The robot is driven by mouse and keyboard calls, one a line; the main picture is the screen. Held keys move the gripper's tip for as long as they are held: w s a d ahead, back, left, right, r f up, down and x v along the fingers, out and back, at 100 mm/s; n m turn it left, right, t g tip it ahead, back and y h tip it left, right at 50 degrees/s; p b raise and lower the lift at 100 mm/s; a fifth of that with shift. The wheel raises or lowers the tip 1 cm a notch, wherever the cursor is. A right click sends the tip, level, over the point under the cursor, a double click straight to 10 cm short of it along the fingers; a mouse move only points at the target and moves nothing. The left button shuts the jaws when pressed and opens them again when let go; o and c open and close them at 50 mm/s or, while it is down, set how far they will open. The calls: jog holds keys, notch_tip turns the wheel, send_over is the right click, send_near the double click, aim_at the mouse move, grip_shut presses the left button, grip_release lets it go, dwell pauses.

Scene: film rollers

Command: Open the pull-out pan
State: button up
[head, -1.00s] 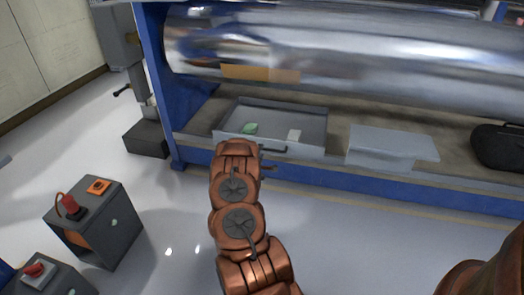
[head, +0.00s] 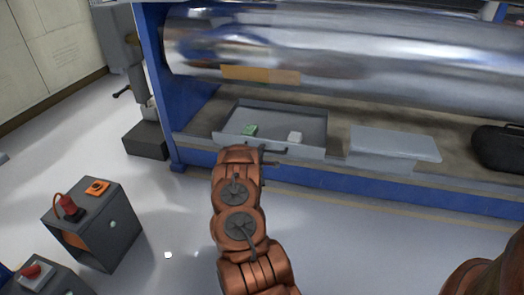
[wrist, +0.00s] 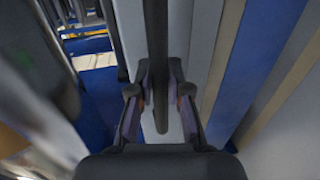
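The pull-out pan (head: 312,120) is a shallow grey tray on the ledge below the big metal roller. A small green thing (head: 250,129) and a small white thing (head: 295,137) lie in it. In the head view my gripper (head: 268,156) is at the pan's front, largely hidden by my copper-coloured arm. In the wrist view the dark bar of the handle (wrist: 157,50) runs between the two fingers of my gripper (wrist: 160,92). The fingers stand apart, one on each side of the bar, with narrow gaps; contact is not clear.
The shiny roller (head: 370,50) hangs above the pan. A blue beam (head: 400,185) edges the machine. Control boxes (head: 95,225) stand at lower left. The floor in front is clear.

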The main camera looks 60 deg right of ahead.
grip_shut()
jog(key=shift+a, duration=0.1)
jog(key=f+p+v, duration=0.2)
jog(key=p+v, duration=0.4)
jog(key=v, duration=0.5)
jog(key=a+f+p+v, duration=0.1)
jog(key=f+p+v, duration=0.1)
jog(key=p+v, duration=0.5)
jog(key=v, duration=0.4)
jog(key=shift+s+f, duration=0.2)
jog(key=shift+f, duration=0.05)
jog(key=o, duration=0.5)
grip_release()
jog(key=shift+o, duration=0.2)
